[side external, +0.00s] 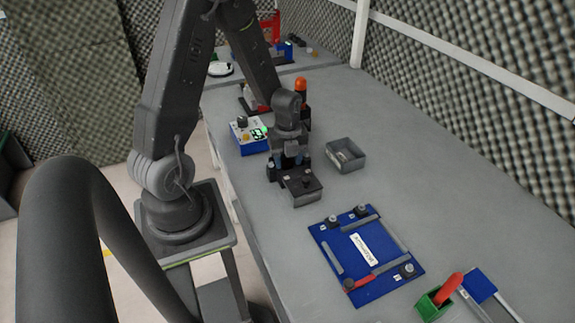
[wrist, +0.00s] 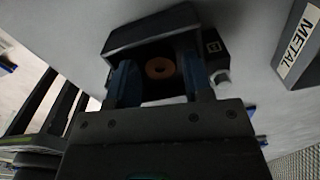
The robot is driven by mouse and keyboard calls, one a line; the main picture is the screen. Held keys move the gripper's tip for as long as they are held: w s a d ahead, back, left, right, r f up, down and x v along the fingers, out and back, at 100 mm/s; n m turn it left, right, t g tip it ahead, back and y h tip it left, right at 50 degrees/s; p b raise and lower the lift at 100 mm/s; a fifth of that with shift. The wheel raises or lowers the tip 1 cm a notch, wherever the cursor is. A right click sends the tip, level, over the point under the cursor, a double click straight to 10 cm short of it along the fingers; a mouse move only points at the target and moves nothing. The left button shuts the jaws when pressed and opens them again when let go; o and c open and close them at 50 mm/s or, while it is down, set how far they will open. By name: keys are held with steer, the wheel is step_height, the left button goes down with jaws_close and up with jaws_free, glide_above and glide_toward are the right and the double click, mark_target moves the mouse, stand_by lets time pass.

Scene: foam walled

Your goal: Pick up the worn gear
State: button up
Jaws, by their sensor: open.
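A small orange-brown ring with a hole, which looks like the worn gear (wrist: 152,67), sits in a dark block-shaped fixture (wrist: 165,32) in the wrist view. My gripper (wrist: 160,80) is open, with one blue-grey finger on each side of the ring in that picture. I cannot tell whether the fingers touch it. In the side view my gripper (side external: 288,170) points down just behind the dark fixture (side external: 303,192), close to it. The gear cannot be made out there.
A grey bin (side external: 346,155), labelled METAL in the wrist view (wrist: 300,50), stands right of my gripper. A blue control box (side external: 249,137) is on the left, and an orange-topped beacon (side external: 301,86) stands behind. A blue fixture board (side external: 365,270) lies in front. Bare table extends right.

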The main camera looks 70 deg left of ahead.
steer(key=shift+f, duration=0.35)
steer(key=shift+c, duration=0.2)
steer(key=c, duration=0.7)
steer(key=shift+o, duration=0.2)
steer(key=shift+r, duration=0.15)
